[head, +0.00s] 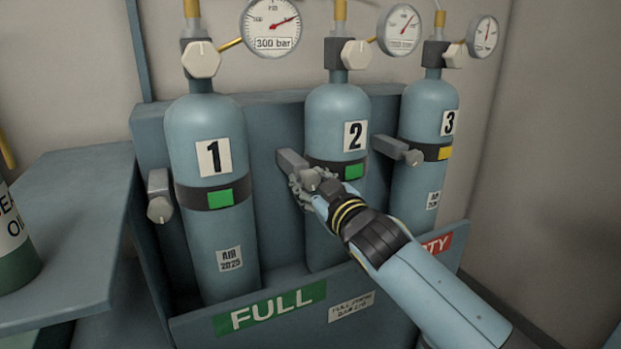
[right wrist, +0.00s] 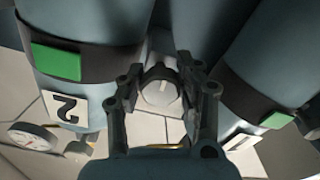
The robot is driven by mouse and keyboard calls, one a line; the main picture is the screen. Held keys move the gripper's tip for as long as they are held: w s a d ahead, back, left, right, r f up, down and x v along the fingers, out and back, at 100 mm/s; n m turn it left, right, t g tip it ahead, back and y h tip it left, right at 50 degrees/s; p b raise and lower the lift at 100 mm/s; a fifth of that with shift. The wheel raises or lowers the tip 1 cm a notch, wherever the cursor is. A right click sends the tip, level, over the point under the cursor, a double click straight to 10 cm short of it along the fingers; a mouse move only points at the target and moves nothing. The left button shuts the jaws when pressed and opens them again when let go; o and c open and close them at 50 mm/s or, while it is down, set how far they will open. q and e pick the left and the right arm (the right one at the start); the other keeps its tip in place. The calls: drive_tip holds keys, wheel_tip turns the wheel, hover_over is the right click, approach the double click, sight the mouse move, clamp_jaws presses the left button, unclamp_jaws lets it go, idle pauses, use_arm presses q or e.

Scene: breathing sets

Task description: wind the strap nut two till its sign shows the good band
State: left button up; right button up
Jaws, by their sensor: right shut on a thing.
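Cylinder two (head: 337,105) is a pale blue bottle in the middle of the rack, with a dark strap (head: 322,166) around it. The sign (head: 353,172) on that strap shows green; it also shows green in the right wrist view (right wrist: 57,62). Strap nut two is a pale round knob (right wrist: 160,92) at the left of the cylinder, beside a grey clamp block (head: 291,162). My right gripper (head: 308,182) is shut on the nut, one finger on each side in the right wrist view. The fingers hide much of the nut in the head view. My left gripper is out of view.
Cylinder one (head: 208,125) with a green sign stands left, cylinder three (head: 430,108) with a yellow sign right. Their strap nuts stick out at their left sides. The rack's front board (head: 190,330) runs below. A grey bench (head: 75,220) is at the left.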

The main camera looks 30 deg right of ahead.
drive_tip(key=shift+n, duration=1.2)
drive_tip(key=o, duration=1.2)
drive_tip(key=s, duration=1.2)
drive_tip(key=shift+a, duration=0.35)
